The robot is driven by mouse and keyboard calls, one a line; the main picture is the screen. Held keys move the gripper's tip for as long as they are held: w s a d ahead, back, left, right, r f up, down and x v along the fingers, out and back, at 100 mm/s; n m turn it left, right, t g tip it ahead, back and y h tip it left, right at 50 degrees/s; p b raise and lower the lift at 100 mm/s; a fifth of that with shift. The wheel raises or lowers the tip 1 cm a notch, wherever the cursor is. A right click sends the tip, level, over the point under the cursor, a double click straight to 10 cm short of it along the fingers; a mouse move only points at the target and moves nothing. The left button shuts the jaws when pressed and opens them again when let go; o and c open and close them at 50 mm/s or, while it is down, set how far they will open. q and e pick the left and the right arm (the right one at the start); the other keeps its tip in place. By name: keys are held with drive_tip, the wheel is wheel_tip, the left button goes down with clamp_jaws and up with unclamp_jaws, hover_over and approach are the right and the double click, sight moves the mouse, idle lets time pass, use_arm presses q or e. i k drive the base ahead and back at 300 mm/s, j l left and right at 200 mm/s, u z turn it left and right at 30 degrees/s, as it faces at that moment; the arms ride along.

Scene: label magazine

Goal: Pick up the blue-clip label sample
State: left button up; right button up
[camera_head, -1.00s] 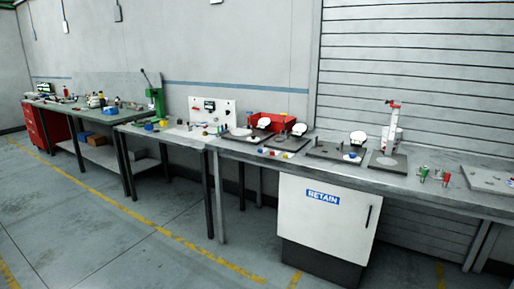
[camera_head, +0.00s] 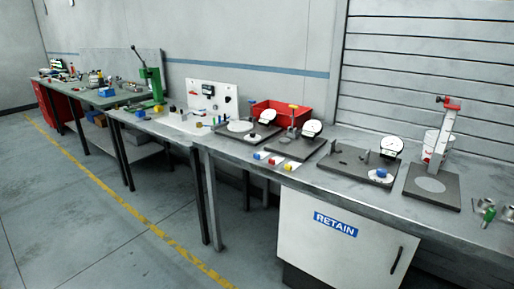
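A small blue block or clip (camera_head: 257,155) sits at the front edge of the grey bench (camera_head: 230,148), left of a red one (camera_head: 272,160) and a yellow one (camera_head: 288,166). Pale pieces that look like labels lie by them, too small to make out. The blue one is likely the blue-clip label sample, but I cannot tell for sure at this distance. Neither of my grippers is in view.
Dial-gauge stands (camera_head: 302,140) and a red bin (camera_head: 282,112) stand behind the clips. A white cabinet marked RETAIN (camera_head: 340,245) is under the bench. A green press (camera_head: 152,80) stands on the benches farther left. The floor (camera_head: 110,235) in front is clear.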

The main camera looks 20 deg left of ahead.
sight(261, 154)
drive_tip(key=i+l+u, duration=0.15)
drive_tip(key=i, duration=0.5)
drive_tip(key=i+l+u, duration=0.15)
drive_tip(key=i, duration=0.45)
